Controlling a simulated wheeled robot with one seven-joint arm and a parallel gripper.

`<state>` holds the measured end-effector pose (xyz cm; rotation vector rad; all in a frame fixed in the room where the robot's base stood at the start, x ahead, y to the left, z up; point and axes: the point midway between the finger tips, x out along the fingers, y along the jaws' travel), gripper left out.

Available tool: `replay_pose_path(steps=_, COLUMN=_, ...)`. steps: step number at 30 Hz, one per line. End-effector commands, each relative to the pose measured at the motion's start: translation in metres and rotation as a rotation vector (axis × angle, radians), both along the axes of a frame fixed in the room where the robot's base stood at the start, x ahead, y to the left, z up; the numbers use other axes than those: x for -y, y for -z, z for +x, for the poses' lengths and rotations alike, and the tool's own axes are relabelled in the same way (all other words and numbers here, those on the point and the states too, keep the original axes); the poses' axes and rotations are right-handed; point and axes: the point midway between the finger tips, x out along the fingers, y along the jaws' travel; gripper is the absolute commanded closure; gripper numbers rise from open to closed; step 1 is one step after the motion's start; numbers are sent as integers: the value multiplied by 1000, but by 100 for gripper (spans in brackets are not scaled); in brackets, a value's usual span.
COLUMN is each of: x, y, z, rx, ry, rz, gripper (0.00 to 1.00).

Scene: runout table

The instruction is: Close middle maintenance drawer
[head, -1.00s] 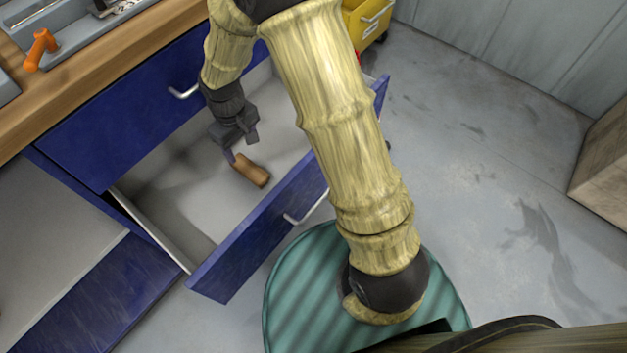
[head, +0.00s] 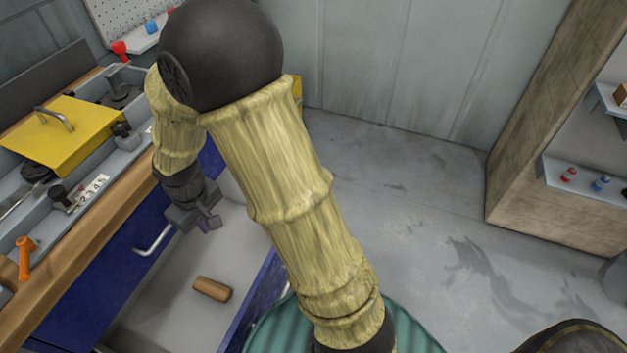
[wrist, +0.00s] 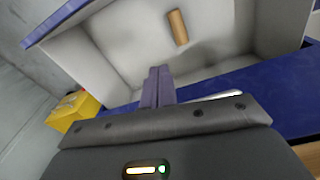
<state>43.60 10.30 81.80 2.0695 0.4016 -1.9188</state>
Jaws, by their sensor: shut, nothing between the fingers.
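An open drawer with a blue front (head: 258,298) and pale grey inside (head: 170,308) stands pulled out below the bench. A brown block (head: 211,289) lies on its floor. In the wrist view the drawer's inner wall (wrist: 85,72) and the brown block (wrist: 178,27) show too. My gripper (head: 208,222) is above the drawer, near the blue front of the drawer over it. Its fingers (wrist: 157,82) are together and empty, apart from the block. My arm hides part of the open drawer, and its handle is not visible now.
The closed blue front (head: 95,275) above has a metal handle (head: 155,240) close to my gripper. The wooden bench top (head: 70,270) holds trays and a yellow lid (head: 60,135). A shelf cabinet (head: 525,185) stands at right. Grey floor (head: 410,215) between is clear.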

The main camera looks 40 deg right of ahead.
Motion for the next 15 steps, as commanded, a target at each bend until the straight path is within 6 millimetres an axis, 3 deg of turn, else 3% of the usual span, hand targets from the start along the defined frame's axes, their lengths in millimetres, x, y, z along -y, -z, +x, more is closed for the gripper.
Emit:
replay_pose_path(steps=1, x=5, y=-32, z=-3, rx=7, ry=15, rz=1, gripper=100)
replay_pose_path(steps=15, x=45, y=-177, z=-28, rx=57, ry=151, rz=15, gripper=100)
